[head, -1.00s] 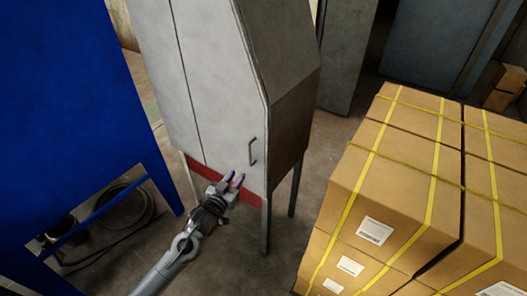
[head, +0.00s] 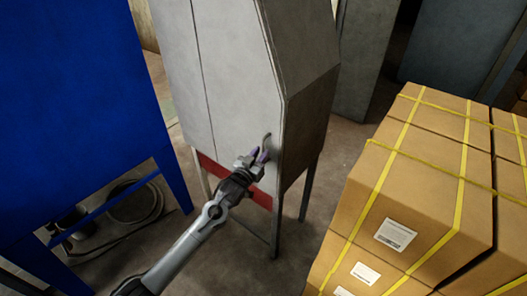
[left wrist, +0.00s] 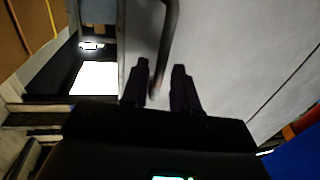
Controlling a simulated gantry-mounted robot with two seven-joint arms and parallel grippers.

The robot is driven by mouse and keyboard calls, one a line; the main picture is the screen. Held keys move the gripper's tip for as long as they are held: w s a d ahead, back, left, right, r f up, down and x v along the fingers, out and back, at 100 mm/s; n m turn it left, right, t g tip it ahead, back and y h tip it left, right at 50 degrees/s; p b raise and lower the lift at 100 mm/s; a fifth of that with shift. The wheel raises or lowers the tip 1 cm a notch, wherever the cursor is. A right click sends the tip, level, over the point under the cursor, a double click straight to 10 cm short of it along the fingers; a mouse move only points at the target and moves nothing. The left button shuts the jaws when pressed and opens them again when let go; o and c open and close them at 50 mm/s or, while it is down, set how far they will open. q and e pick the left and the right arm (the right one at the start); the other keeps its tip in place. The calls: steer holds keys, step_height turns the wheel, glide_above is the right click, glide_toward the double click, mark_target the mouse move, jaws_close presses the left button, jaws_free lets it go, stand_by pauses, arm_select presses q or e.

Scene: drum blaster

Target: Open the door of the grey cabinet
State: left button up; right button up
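The grey cabinet (head: 232,75) stands on legs in the middle of the head view, its door closed. The door's handle (head: 267,141) is near the right edge of the front, and my gripper partly hides its lower part. My left gripper (head: 260,155) is at the handle. In the left wrist view the dark handle (left wrist: 166,50) runs down between the two fingers of the left gripper (left wrist: 160,83). The fingers are apart, with a gap showing on the right side of the handle. My right gripper is not in view.
Cardboard boxes (head: 425,185) with yellow straps are stacked at the right. A blue panel (head: 75,90) stands at the left, with coiled hose or cable (head: 135,205) low beside it. Bare floor lies between the cabinet and the boxes.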

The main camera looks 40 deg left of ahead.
arm_select(q)
steer(key=shift+x, duration=1.4)
steer(key=shift+c, duration=0.3)
jaws_close()
